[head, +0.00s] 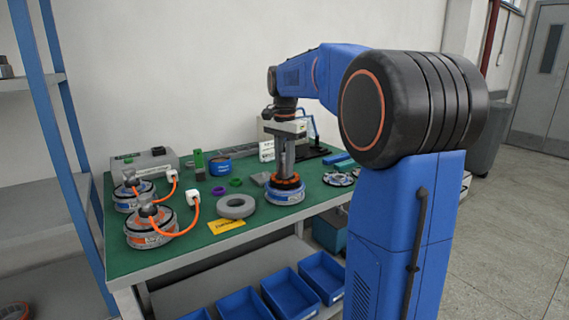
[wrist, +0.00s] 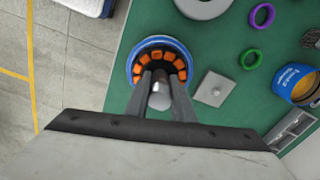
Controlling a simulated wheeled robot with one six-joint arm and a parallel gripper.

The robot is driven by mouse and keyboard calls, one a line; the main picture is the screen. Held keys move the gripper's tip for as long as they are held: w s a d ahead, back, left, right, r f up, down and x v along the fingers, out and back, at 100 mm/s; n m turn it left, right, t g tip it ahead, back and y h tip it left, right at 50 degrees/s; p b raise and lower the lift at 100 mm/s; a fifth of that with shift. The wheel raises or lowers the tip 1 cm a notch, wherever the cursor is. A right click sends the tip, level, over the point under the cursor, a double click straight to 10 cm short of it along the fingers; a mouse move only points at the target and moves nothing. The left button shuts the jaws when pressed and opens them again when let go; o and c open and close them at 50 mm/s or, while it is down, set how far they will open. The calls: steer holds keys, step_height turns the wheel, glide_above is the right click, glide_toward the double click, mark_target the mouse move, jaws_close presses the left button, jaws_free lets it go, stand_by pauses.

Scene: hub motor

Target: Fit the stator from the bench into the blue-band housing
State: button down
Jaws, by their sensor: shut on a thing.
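The stator, a dark ring with orange coils (head: 287,181), is at the mouth of the blue-band housing (head: 283,196) on the green bench. In the wrist view the orange coils (wrist: 180,65) lie within the housing's blue rim (wrist: 132,66). I cannot tell how deep the stator sits or whether it touches the housing floor. My gripper (head: 286,167) points down from above. In the wrist view its fingers (wrist: 160,84) are shut on the stator around a silver central part. The fingers hide part of the coils.
Two round units with orange cables (head: 150,225) stand at the bench's left. A grey ring (head: 236,207), a yellow card (head: 226,226), a purple ring (wrist: 262,15), a green ring (wrist: 251,59) and a grey square plate (wrist: 212,88) lie near the housing. Blue bins (head: 290,292) sit below.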

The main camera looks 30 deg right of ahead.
steer(key=shift+f, duration=0.2)
steer(key=shift+f, duration=0.1)
steer(key=shift+f, duration=0.65)
steer(key=shift+f, duration=0.15)
stand_by(0.3)
steer(key=shift+f, duration=0.4)
steer(key=shift+f, duration=0.15)
stand_by(1.0)
stand_by(0.4)
steer(key=c, duration=1.4)
jaws_free()
steer(key=shift+c, duration=0.2)
